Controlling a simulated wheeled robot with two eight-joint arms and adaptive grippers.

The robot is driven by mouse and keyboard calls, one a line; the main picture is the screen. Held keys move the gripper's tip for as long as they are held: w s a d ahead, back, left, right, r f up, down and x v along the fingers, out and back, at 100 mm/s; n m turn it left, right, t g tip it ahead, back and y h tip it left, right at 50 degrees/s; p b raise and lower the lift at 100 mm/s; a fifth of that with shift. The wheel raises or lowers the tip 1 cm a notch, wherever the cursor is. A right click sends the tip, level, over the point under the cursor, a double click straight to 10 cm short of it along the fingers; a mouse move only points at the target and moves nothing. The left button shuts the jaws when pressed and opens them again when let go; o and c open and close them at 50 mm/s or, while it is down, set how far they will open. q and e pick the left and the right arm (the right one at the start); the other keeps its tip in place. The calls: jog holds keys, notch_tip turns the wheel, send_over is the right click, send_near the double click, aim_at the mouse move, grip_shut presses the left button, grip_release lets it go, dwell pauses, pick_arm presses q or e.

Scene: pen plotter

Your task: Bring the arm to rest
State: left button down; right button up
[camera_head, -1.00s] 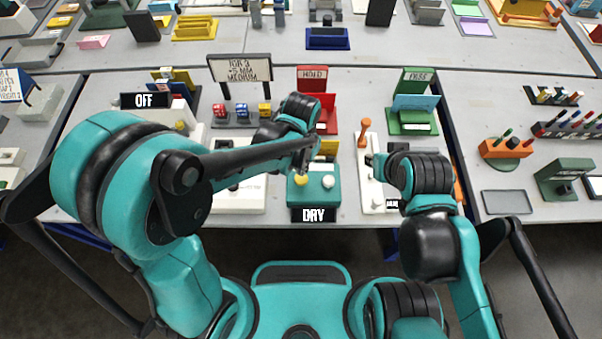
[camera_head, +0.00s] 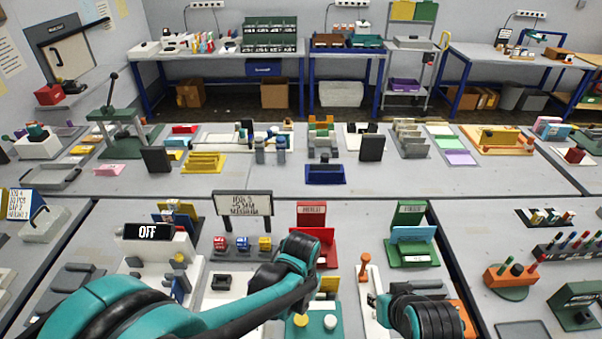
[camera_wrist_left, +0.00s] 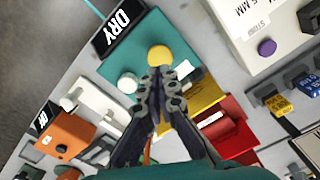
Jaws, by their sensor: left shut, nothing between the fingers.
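My left arm comes in from the left and its wrist bends down above the teal box (camera_head: 318,332), which has a yellow button (camera_head: 300,320) and a white button (camera_head: 330,322). In the left wrist view my left gripper (camera_wrist_left: 161,72) is shut and empty, its tips just by the yellow button (camera_wrist_left: 159,54). I cannot tell whether they touch it. The box's display (camera_wrist_left: 120,27) reads DRY there. My right gripper (camera_head: 372,299) is at the lower middle right, beside an orange-handled lever (camera_head: 364,268). Its fingers are too small and partly hidden to read.
Around the left arm stand the OFF display (camera_head: 147,232), a sign board (camera_head: 243,205), colored cubes (camera_head: 243,243), a red holder (camera_head: 313,232) and a green holder (camera_head: 412,225). The bench top between the sign and the red holder is mostly clear.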

pick_arm(q)
jog(key=shift+a+r, duration=0.1)
jog(key=s+a+r+n+t+b, duration=0.2)
jog(key=a+r+n+t, duration=0.1)
jog(key=a, duration=0.6)
jog(key=s+a+r+n+t+b, duration=0.3)
jog(key=a+r+t, duration=0.1)
jog(key=a, duration=0.4)
jog(key=shift+a+r, duration=0.35)
jog(key=shift+r, duration=0.25)
